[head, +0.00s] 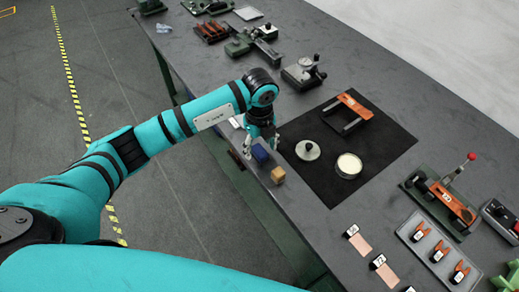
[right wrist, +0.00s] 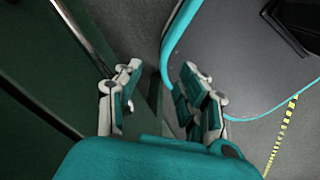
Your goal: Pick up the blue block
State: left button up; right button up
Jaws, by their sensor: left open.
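The blue block (head: 260,153) sits near the front edge of the dark table (head: 225,150). My left gripper (head: 261,146) points down over it, open, with one finger to each side of the block in the picture. I cannot tell whether the fingers touch it. The gripper hides part of the block's upper side. My right gripper (right wrist: 160,95) shows only in the right wrist view. Its fingers are apart with nothing between them, and the floor lies beyond.
A tan cube (head: 278,175) sits close to the right of the blue block. A black mat (head: 375,150) holds a round lid (head: 308,150), a round tin (head: 348,166) and an orange-topped stand (head: 348,112).

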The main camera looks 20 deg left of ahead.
pick_arm(q)
jog(key=shift+f, duration=1.1)
grip_shut()
jog(key=shift+r, duration=0.1)
jog(key=shift+w+r, duration=0.1)
jog(key=shift+r, duration=0.35)
notch_tip(320, 180, up, 2)
jog(key=shift+r+b, duration=0.25)
jog(key=shift+b, duration=0.6)
jog(key=s+a+r+b, duration=0.1)
jog(key=s+a+b, duration=0.1)
jog(key=s, duration=1.4)
jog(key=shift+a+r+b, duration=0.25)
jog(key=shift+a+b, duration=0.1)
jog(key=shift+b, duration=0.2)
